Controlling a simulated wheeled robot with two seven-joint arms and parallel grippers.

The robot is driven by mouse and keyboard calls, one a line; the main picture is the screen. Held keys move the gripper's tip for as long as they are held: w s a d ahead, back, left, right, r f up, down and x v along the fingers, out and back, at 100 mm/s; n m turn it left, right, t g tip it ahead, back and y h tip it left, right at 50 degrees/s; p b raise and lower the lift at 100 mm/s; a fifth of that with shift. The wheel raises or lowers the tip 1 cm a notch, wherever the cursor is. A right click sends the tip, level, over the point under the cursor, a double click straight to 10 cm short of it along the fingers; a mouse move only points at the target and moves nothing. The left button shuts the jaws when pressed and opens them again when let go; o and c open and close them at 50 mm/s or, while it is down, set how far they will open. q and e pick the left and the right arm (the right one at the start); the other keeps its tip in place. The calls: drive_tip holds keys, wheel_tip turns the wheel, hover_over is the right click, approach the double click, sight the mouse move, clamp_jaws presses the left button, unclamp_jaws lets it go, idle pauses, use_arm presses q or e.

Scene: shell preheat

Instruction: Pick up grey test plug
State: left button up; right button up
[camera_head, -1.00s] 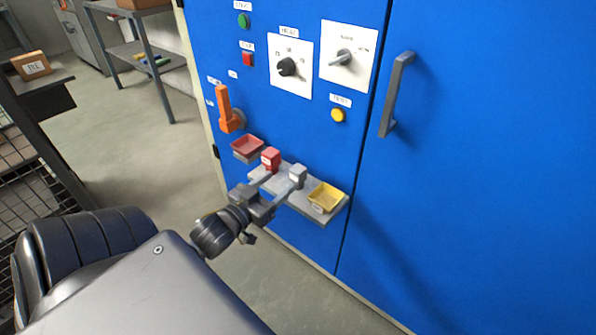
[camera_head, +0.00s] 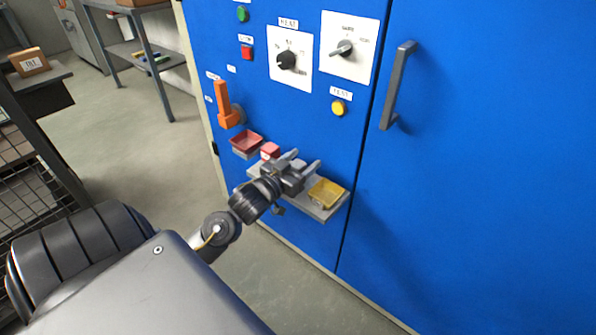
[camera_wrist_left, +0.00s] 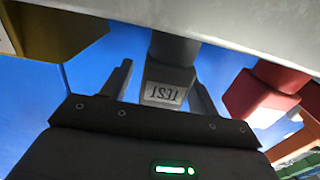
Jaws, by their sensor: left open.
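The grey test plug (camera_wrist_left: 170,82), a block with a "TEST" label, shows in the left wrist view between the two fingers of my left gripper (camera_wrist_left: 163,76). A gap shows on each side of it there. In the head view my left gripper (camera_head: 304,158) is open at the small grey shelf (camera_head: 318,211) on the blue cabinet. Its fingers point towards the cabinet and largely hide the grey plug. The red plug (camera_head: 269,151) stands to the left of the gripper; it also shows in the wrist view (camera_wrist_left: 262,97). My right gripper is not in view.
A yellow tray (camera_head: 327,192) sits close to the right of the gripper, and a red tray (camera_head: 246,144) is on the left. An orange handle (camera_head: 225,107), a yellow button (camera_head: 338,108) and dials are above. The cabinet door has a grey handle (camera_head: 397,85).

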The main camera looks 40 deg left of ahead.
use_arm(q)
drive_tip(key=shift+w, duration=0.15)
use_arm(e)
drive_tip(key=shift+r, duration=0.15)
use_arm(q)
drive_tip(key=c, duration=1.1)
drive_tip(key=shift+r, duration=0.2)
